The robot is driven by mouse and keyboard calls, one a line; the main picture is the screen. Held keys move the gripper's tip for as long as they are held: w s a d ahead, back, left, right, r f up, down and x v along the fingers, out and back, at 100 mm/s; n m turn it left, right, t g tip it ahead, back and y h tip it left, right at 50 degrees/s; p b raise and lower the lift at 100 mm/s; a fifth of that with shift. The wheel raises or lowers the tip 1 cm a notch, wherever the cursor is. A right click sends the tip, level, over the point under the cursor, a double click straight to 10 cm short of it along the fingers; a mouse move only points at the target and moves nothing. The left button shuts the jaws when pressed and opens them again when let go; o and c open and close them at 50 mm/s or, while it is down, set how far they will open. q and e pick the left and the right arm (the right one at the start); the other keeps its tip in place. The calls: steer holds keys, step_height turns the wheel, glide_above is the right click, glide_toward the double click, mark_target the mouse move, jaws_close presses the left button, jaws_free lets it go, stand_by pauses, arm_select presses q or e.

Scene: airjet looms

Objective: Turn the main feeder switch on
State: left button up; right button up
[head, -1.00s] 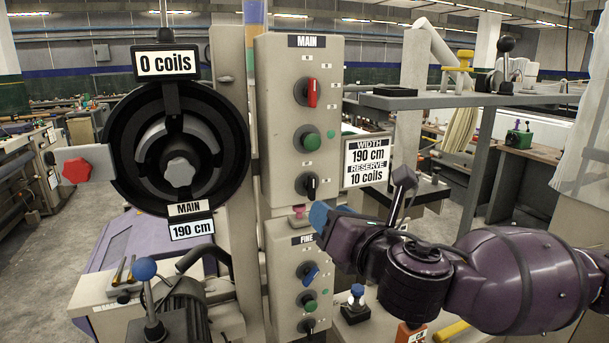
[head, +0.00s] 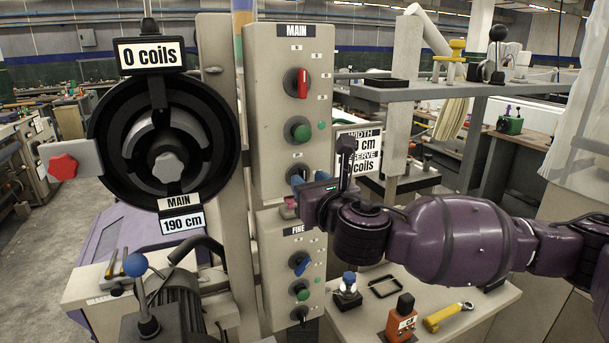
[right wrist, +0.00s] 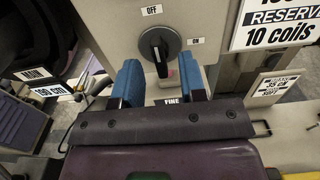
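The main feeder switch is a black rotary knob (right wrist: 160,45) between OFF and ON labels, low on the MAIN control box (head: 262,110). In the head view my gripper mostly hides it. In the right wrist view its grip bar stands roughly upright; which label it points to is unclear. My right gripper (right wrist: 160,82) is open, its two blue fingers on either side of the knob's lower part, with no clear contact visible. In the head view the right gripper (head: 309,182) is at the bottom of the MAIN box. My left gripper is not in view.
Above the switch are a green button (head: 300,130) and a red knob (head: 302,84). The FINE box (head: 285,262) sits below. A width and reserve sign (head: 362,150) stands close to the right. The black feeder drum (head: 105,130) is at the left.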

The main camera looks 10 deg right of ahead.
steer(key=shift+w+a, duration=0.25)
steer(key=shift+w, duration=0.95)
jaws_close()
